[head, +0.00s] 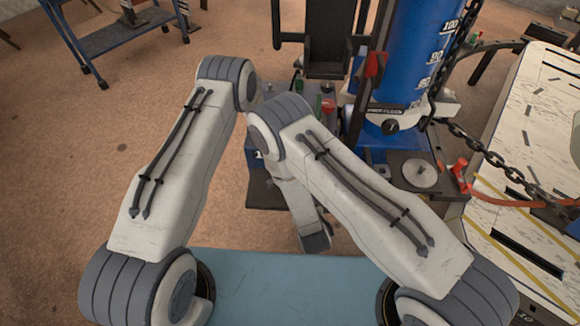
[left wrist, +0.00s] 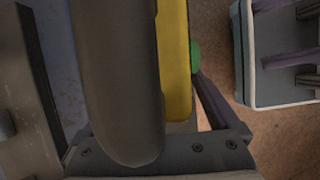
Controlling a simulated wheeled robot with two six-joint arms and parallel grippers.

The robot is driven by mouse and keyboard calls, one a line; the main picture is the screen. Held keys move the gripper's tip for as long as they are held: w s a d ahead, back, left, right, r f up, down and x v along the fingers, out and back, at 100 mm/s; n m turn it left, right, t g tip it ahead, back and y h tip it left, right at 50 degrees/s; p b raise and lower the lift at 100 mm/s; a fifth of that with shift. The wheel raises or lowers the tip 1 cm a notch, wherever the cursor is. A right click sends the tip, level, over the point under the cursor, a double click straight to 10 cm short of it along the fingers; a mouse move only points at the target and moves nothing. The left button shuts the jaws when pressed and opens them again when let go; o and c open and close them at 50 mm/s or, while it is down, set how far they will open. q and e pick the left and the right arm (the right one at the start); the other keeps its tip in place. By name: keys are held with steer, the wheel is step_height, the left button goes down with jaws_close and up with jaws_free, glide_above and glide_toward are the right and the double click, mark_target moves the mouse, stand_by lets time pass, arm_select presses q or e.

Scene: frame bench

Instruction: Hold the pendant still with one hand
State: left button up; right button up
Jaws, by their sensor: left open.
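A yellow upright body (left wrist: 175,60) with a green round part at its right edge shows in the left wrist view; it looks like the pendant, but only a narrow strip is visible. A dark rounded finger of my left gripper (left wrist: 118,90) covers its left side. The left gripper is open; I cannot tell whether a finger touches the yellow body. In the head view my two arms cross the middle and hide the left gripper and the pendant.
A blue cylinder (head: 412,50) with a scale stands at the back right, with a chain (head: 490,152) running right from it. A pale slotted table (head: 535,125) fills the right side. A blue cart (head: 115,35) stands back left. Brown floor at left is open.

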arm_select(q)
jaws_close()
stand_by(0.7)
